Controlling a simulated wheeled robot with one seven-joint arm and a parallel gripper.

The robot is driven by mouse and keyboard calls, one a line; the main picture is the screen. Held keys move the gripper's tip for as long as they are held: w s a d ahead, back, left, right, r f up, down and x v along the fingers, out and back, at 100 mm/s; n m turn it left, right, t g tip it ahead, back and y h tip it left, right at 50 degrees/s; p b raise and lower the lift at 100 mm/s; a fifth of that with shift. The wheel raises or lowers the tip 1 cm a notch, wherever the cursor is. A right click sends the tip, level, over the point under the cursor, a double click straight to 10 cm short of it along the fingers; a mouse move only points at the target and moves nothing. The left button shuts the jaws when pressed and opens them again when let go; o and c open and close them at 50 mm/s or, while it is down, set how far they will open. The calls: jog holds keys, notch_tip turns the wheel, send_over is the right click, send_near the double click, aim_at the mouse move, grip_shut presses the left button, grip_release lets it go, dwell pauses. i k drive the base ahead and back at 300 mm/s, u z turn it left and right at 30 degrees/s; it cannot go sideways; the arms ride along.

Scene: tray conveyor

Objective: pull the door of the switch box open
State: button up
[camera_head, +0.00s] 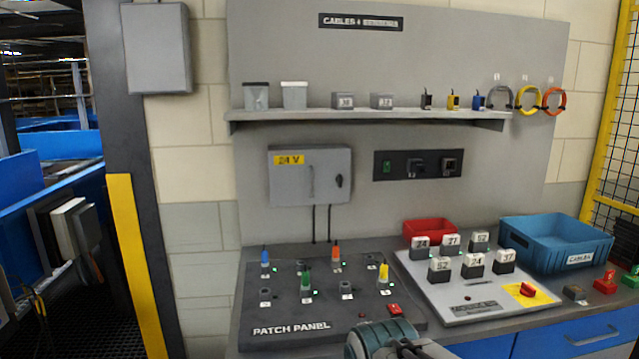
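The switch box (325,160) is a grey wall box with a yellow "24 V" label, on the grey back panel below the shelf. Its door looks shut. A slim vertical grey piece, perhaps a handle, shows at the middle of its front, and a small black knob (339,181) is near its right edge. Two dark cables run down from its underside. The end of my arm, with my gripper (418,350), shows at the bottom edge, well below the box and apart from it. The gripper is mostly cut off by the frame, and its fingers cannot be made out clearly.
The patch panel (290,329) with coloured plugs and a sloped grey switch panel (470,311) cover the bench below. A shelf (380,115) with small items is above. A blue bin (556,248) stands at right. The space before the box looks clear.

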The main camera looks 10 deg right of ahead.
aim_at(298, 177)
jog(key=z, duration=0.15)
jog(key=i, duration=1)
